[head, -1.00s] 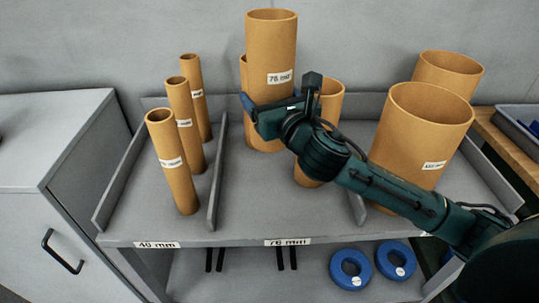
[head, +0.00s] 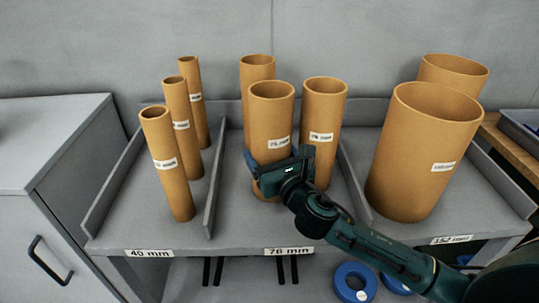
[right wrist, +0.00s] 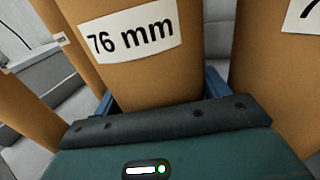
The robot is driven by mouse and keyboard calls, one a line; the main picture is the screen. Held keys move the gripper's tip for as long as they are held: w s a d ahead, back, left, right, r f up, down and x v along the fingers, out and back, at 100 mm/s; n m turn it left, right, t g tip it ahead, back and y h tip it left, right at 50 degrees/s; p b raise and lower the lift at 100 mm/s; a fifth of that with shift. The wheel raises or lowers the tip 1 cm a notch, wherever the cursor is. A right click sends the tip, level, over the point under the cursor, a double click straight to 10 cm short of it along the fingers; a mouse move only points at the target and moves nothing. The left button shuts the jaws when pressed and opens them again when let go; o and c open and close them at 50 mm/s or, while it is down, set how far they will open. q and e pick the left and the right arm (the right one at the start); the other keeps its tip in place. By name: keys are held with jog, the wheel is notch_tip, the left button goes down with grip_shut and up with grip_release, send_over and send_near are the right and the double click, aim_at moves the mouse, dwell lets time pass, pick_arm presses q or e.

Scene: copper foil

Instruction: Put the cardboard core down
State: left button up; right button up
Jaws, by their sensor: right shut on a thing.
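The cardboard core (head: 271,115) is a brown tube labelled 76 mm. It stands upright in the middle 76 mm bay of the grey shelf (head: 230,232), in front of another 76 mm core (head: 257,70) and beside a third (head: 324,120). My right gripper (head: 256,172) is shut around its lower part. In the right wrist view the core (right wrist: 150,75) sits between the blue fingers of the gripper (right wrist: 160,98). Its base is partly hidden by my gripper, so I cannot tell whether it touches the shelf. My left gripper is not in view.
Grey dividers (head: 214,180) flank the bay. Slim 40 mm cores (head: 168,165) stand left, and wide cores (head: 420,150) stand right. Blue rings (head: 353,282) lie on the level below. A grey cabinet (head: 50,150) is at the left. The bay's front strip is clear.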

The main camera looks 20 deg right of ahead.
jog(key=o, duration=0.8)
jog(key=shift+f, duration=0.1)
jog(key=shift+s, duration=0.2)
jog(key=s, duration=0.3)
jog(key=s+d, duration=0.1)
jog(key=s, duration=0.7)
jog(key=shift+s+d+r, duration=0.15)
jog(key=shift+s+r, duration=0.05)
jog(key=shift+s, duration=0.05)
